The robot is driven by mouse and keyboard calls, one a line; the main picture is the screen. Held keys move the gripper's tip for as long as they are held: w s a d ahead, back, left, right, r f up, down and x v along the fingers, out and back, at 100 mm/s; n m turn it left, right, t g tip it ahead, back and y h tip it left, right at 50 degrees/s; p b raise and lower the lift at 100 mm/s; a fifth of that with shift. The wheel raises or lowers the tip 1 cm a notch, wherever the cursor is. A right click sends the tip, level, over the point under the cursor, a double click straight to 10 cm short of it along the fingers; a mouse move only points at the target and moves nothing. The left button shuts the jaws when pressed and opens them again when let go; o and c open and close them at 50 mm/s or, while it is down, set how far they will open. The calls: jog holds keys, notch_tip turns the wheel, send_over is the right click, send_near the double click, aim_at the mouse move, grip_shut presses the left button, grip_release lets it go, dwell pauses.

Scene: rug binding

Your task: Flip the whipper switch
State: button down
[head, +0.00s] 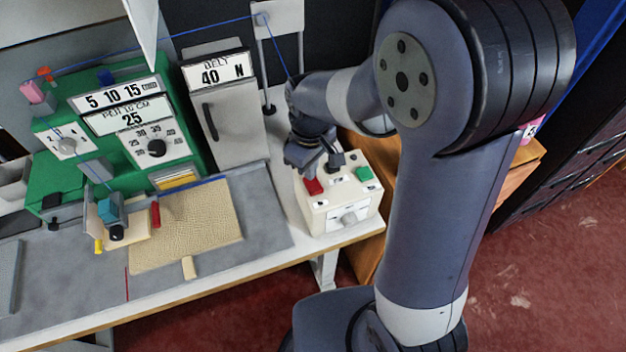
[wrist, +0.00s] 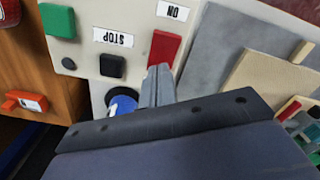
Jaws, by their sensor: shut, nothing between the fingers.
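A cream switch box (head: 318,212) stands at the right end of the bench. On its top are a red switch (head: 314,187) and a green button (head: 363,173). In the wrist view the red switch (wrist: 163,48) lies beside an ON label (wrist: 173,11), and a black button (wrist: 112,65) lies beside a STOP label (wrist: 114,37). No whipper label is legible. My gripper (head: 312,165) is over the box, close to the red switch. Its shut, empty fingers (wrist: 158,82) point at the red switch's near edge; I cannot tell whether they touch. A blue round part (wrist: 122,103) is partly hidden by my gripper.
A green machine (head: 60,120) with dials and a small sewing head (head: 112,220) stand at the left. A tan rug piece (head: 200,225) lies on the grey bench mat. A grey cabinet (head: 228,125) stands behind. A wooden cabinet (head: 515,165) is at the right.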

notch_tip(320, 180, up, 6)
jog(key=p, duration=0.4)
jog(key=shift+f, duration=0.15)
dwell(0.3)
notch_tip(320, 180, down, 7)
jog(key=b, duration=0.5)
jog(key=shift+b, duration=0.3)
jog(key=shift+r, duration=0.25)
